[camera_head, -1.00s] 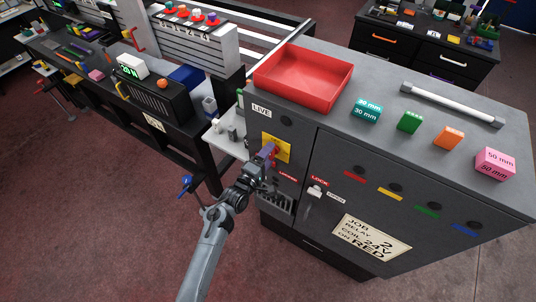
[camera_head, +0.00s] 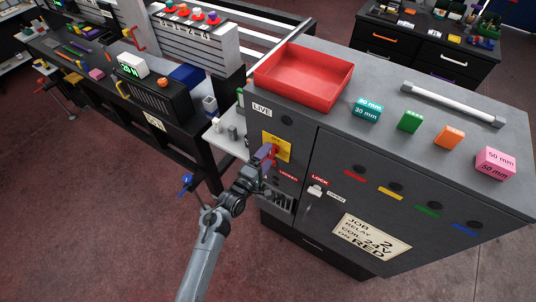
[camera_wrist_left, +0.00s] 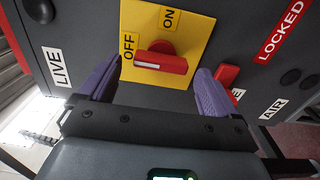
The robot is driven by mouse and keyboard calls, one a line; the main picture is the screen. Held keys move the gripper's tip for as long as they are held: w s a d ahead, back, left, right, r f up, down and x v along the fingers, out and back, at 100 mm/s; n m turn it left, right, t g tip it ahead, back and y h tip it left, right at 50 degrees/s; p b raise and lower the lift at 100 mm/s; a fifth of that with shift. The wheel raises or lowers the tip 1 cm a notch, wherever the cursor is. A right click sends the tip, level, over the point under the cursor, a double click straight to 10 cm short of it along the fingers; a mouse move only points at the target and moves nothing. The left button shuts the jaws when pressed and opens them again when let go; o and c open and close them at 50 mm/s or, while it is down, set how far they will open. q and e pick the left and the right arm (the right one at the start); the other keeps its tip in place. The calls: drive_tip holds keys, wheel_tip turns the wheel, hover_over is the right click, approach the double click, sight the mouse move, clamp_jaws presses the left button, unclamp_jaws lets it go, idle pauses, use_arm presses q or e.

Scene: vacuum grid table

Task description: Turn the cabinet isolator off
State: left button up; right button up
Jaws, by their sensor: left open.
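The isolator on the cabinet front is a yellow plate (camera_head: 287,149) with a red handle (camera_head: 272,153). In the left wrist view the plate (camera_wrist_left: 190,20) reads OFF and ON, and the red handle (camera_wrist_left: 160,62) with a pale stripe lies crosswise, its left end near OFF. My left gripper (camera_head: 266,158) is in front of the plate. In the wrist view its purple fingertips (camera_wrist_left: 155,85) stand open on either side of the handle, with gaps to both; it holds nothing. In the head view the fingers partly cover the handle. My right gripper is out of view.
The grey cabinet (camera_head: 345,125) carries a red tray (camera_head: 305,78), several coloured blocks and a pale bar (camera_head: 452,104) on top. A red part (camera_wrist_left: 227,75) is close by the right finger. A workbench (camera_head: 160,105) stands at left; open floor lies in front.

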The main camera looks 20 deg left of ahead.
use_arm(q)
drive_tip(key=s+a, duration=0.1)
drive_tip(key=s, duration=0.7)
drive_tip(key=shift+s+a, duration=0.35)
drive_tip(key=shift+s, duration=0.05)
drive_tip(key=shift+f, duration=0.1)
drive_tip(key=s+f+m+g+y, duration=0.25)
drive_tip(key=s+m+g, duration=1.35)
drive_tip(key=s, duration=1.1)
wheel_tip(320, 180, up, 18)
drive_tip(key=m+t+p, duration=0.2)
drive_tip(key=p, duration=1.4)
drive_tip(key=shift+w+a+f+y+p, duration=0.2)
drive_tip(key=shift+a+f+y+p, duration=0.05)
drive_tip(key=shift+y+p, duration=0.1)
